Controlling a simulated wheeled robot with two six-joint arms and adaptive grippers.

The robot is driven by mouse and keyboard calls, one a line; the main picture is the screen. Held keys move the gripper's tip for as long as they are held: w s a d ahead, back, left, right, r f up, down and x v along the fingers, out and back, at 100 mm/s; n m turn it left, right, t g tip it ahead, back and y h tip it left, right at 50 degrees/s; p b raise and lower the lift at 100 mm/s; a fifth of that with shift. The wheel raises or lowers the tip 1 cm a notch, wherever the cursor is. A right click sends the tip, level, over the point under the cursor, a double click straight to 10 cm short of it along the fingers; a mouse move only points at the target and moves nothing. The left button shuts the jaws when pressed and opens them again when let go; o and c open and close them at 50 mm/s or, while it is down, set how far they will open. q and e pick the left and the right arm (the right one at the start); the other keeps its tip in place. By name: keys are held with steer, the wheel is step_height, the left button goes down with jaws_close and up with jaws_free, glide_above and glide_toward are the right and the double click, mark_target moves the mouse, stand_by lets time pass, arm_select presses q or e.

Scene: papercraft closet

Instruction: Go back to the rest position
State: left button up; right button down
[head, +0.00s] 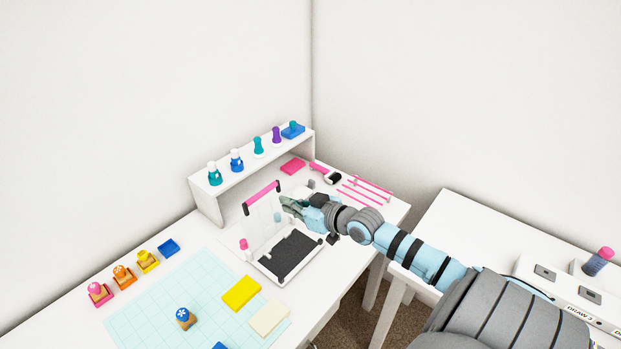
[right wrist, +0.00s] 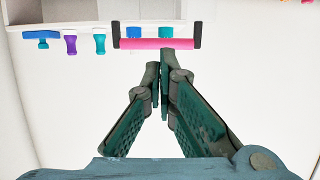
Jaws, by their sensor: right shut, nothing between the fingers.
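My right gripper (head: 287,203) reaches in from the right, at the open white press on the table. Its fingers are shut and empty; they also show in the right wrist view (right wrist: 159,72), with their tips close below the pink handle (right wrist: 160,43) in the picture. In the head view the pink handle (head: 262,197) sits at the top of the raised clear lid, just left of the fingertips. I cannot tell whether they touch, but no handle is between them. The dark bed (head: 291,255) of the press is uncovered. My left gripper is not in view.
A white shelf (head: 207,191) with several coloured stampers stands behind the press. Pink rods (head: 362,194) lie to its right. A cutting mat (head: 150,310), yellow sheet (head: 241,293) and flower stamp (head: 185,318) are front left. A second table (head: 470,230) stands right, past a gap.

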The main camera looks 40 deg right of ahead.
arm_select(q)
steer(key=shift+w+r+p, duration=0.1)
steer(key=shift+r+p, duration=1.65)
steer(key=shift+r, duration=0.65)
arm_select(e)
steer(key=shift+v, duration=2.65)
